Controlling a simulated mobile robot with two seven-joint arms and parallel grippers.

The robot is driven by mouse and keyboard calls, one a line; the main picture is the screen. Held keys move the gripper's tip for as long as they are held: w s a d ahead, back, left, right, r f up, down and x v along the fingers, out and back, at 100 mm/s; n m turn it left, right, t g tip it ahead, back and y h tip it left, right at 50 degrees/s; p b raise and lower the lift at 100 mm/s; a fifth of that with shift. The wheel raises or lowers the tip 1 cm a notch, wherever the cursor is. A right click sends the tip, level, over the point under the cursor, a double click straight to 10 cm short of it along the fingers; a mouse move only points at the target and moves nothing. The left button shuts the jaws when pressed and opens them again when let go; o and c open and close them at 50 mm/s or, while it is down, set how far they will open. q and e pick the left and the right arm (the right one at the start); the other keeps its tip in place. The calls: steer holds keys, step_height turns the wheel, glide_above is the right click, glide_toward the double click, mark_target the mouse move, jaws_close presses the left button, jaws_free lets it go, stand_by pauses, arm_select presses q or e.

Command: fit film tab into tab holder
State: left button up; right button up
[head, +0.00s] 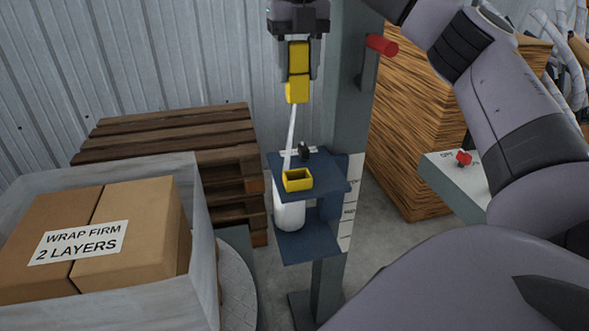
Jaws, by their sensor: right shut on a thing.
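My right gripper (299,74) is at the top centre, pointing down and shut on the yellow film tab (297,92). A white strip of film (291,128) hangs from the tab down to the blue carriage. The tab holder (297,181), a small yellow open-topped box, sits on the upper blue shelf of the carriage. The tab is well above the holder and apart from it. The holder's inside looks empty. My left gripper is not in view.
A grey mast (352,120) stands right behind the carriage, with a red handle (381,45) near its top. A wrapped load of cardboard boxes (130,225) is at the left. Wooden pallets (190,130) are stacked behind. A control box with a red knob (464,158) is at the right.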

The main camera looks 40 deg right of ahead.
mark_target(298, 102)
step_height(298, 102, down, 20)
steer(key=shift+r, duration=0.15)
stand_by(0.8)
steer(key=o, duration=1.1)
steer(key=shift+c, duration=0.2)
step_height(298, 102, up, 12)
steer(key=shift+r, duration=0.1)
steer(key=shift+s, duration=0.1)
stand_by(0.3)
